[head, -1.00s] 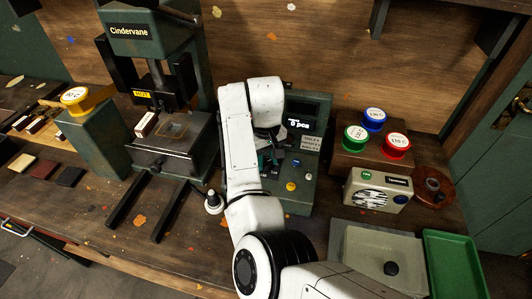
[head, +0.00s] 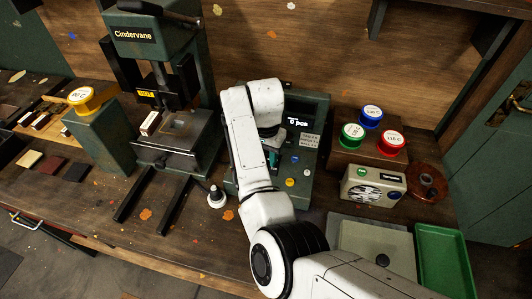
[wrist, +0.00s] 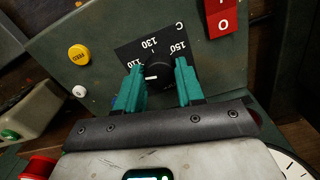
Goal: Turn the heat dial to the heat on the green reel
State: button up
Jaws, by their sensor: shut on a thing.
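The black heat dial (wrist: 157,72) sits on a black scale plate (wrist: 138,50) marked 110, 130, 150 and C. Its white pointer mark faces left in the wrist view, on the 110 side, below that number. My gripper (wrist: 161,84) has its teal fingers on both sides of the dial, shut on it. In the head view my gripper (head: 271,158) is at the front of the green control box (head: 301,170), and my arm hides the dial. The green reel (head: 352,131) stands on a brown block at the right; its white label is too small to read surely.
Blue (head: 371,116) and red (head: 390,143) reels stand beside the green one. A red switch (wrist: 222,16) and a yellow button (wrist: 78,54) flank the dial. The Cindervane press (head: 160,70) stands left; a yellow reel (head: 92,98) stands beyond it. A green tray (head: 443,262) is front right.

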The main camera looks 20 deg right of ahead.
jog(key=m, duration=0.4)
jog(key=shift+m, duration=0.3)
jog(key=m, duration=0.3)
jog(key=shift+w+m, duration=0.1)
jog(key=shift+m, duration=0.2)
jog(key=m, duration=0.3)
jog(key=shift+m, duration=0.3)
jog(key=shift+r+m, duration=0.1)
jog(key=shift+m, duration=1.7)
jog(key=o, duration=1)
jog(key=shift+o, duration=0.2)
notch_tip(320, 180, up, 11)
jog(key=b, duration=0.2)
